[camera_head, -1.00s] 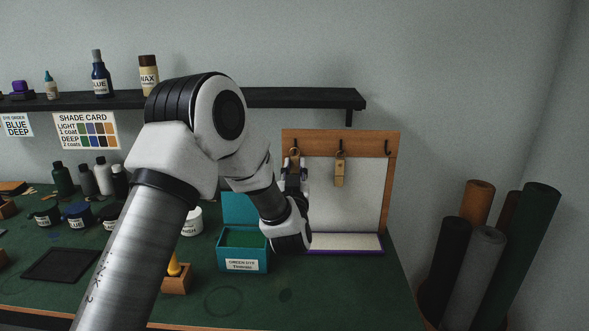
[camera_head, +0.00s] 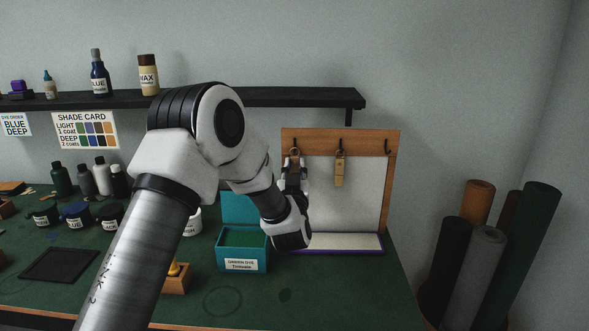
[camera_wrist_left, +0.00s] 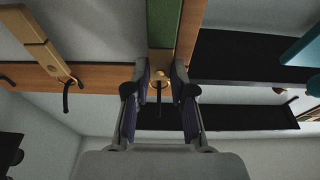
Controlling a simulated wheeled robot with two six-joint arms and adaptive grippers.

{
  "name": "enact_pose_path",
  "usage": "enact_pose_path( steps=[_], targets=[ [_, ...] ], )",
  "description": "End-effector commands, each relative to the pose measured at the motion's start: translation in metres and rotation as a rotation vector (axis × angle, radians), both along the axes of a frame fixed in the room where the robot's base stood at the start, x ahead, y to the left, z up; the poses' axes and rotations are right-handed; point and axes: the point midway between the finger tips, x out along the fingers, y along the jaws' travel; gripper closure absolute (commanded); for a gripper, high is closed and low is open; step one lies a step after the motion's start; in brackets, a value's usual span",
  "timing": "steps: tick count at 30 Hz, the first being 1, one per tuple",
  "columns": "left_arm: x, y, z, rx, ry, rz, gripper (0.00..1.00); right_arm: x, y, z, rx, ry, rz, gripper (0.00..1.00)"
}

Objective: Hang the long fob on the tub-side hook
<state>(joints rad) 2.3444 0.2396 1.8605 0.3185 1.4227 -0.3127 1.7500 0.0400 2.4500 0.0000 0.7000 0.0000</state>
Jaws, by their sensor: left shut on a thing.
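A wooden hook board (camera_head: 340,136) stands at the back right of the table, with dark hooks along its top rail. My left gripper (camera_head: 294,168) is shut at the leftmost hook, the one nearest the teal dye tub (camera_head: 240,262). A brown fob top (camera_head: 294,154) shows just above the fingers at that hook; the fingers hide its lower part. In the left wrist view, the fingers (camera_wrist_left: 161,75) close around its tan end beside the dark hook (camera_wrist_left: 158,102). I cannot tell whether the fob bears on the hook. A short tan fob (camera_head: 339,174) hangs on the middle hook. The right hook (camera_head: 387,147) is empty.
A dark shelf (camera_head: 300,97) runs above the board's left part. A purple-edged pale tray (camera_head: 345,243) lies at the board's foot. Bottles and dye jars (camera_head: 77,215) stand on the left. Rolls (camera_head: 520,260) stand at the right, beyond the table.

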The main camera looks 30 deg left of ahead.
Motion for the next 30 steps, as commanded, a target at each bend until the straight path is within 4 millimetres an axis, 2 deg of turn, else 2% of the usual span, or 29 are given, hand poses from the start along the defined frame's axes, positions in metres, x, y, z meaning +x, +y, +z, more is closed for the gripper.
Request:
enact_pose_path(
  steps=[21, 22, 24, 30],
  targets=[
    [-0.0002, 0.0000, -0.0054, -0.001, 0.001, 0.000, 1.00, 0.0000, 0.0000, -0.0050, 0.000, 0.000, 0.000, 0.60],
    [-0.0002, 0.0000, -0.0055, -0.001, 0.001, 0.000, 0.73, 0.0000, 0.0000, -0.0050, 0.000, 0.000, 0.000, 0.60],
    [-0.0002, 0.0000, -0.0056, -0.001, 0.001, 0.000, 0.48, 0.0000, 0.0000, -0.0050, 0.000, 0.000, 0.000, 0.60],
    [-0.0002, 0.0000, -0.0053, -0.001, 0.001, 0.000, 0.47, 0.0000, 0.0000, -0.0050, 0.000, 0.000, 0.000, 0.60]
  ],
)
